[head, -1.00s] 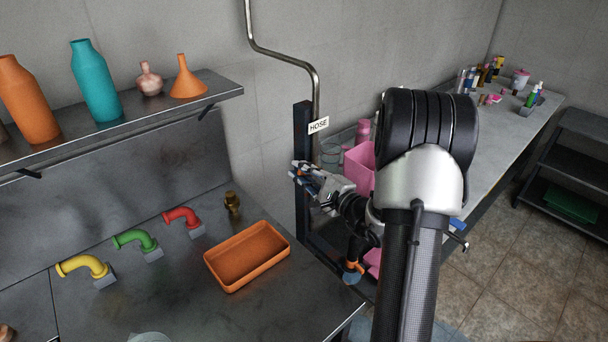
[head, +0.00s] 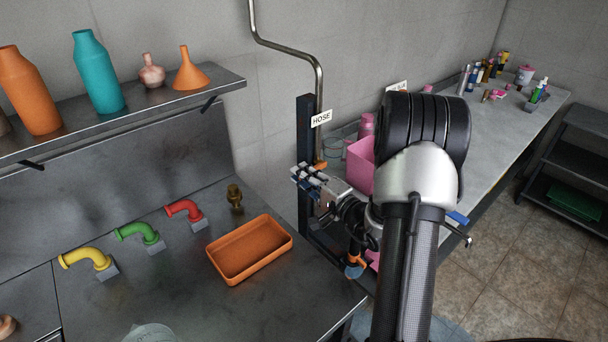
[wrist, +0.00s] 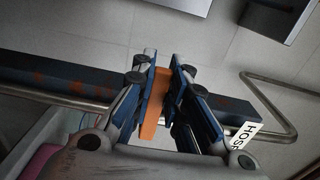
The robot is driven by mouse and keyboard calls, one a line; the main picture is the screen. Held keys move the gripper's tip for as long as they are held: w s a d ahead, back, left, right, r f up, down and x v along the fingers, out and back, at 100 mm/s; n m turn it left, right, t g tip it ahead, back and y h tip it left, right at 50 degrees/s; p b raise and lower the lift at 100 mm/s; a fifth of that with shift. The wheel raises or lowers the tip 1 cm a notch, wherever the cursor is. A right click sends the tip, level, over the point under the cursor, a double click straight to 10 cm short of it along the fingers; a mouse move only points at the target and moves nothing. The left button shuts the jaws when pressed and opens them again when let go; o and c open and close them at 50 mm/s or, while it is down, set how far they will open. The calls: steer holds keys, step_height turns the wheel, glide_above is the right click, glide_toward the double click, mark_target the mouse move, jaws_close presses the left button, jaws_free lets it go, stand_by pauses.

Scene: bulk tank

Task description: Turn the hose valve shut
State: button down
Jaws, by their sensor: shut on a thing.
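The hose valve's orange handle (wrist: 154,105) sits between the two fingers of my gripper (wrist: 160,90) in the wrist view, and the fingers are shut on it. In the head view my gripper (head: 306,177) is at the dark upright post, below the white HOSE label (head: 321,119). A small orange part (head: 320,164) shows just above the gripper there. The label also shows in the wrist view (wrist: 245,135). The valve body is hidden behind the fingers.
A metal pipe (head: 318,85) runs down the wall beside the dark post (head: 305,120). A pink bin (head: 361,163) stands close to the right of my gripper. An orange tray (head: 250,250) and coloured pipe elbows lie on the metal counter to the left.

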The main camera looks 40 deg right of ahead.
steer(key=c, duration=1.6)
jaws_free()
steer(key=shift+o, duration=0.2)
steer(key=shift+s, duration=0.1)
steer(key=s, duration=1.1)
steer(key=shift+s+d, duration=0.4)
steer(key=shift+d, duration=0.05)
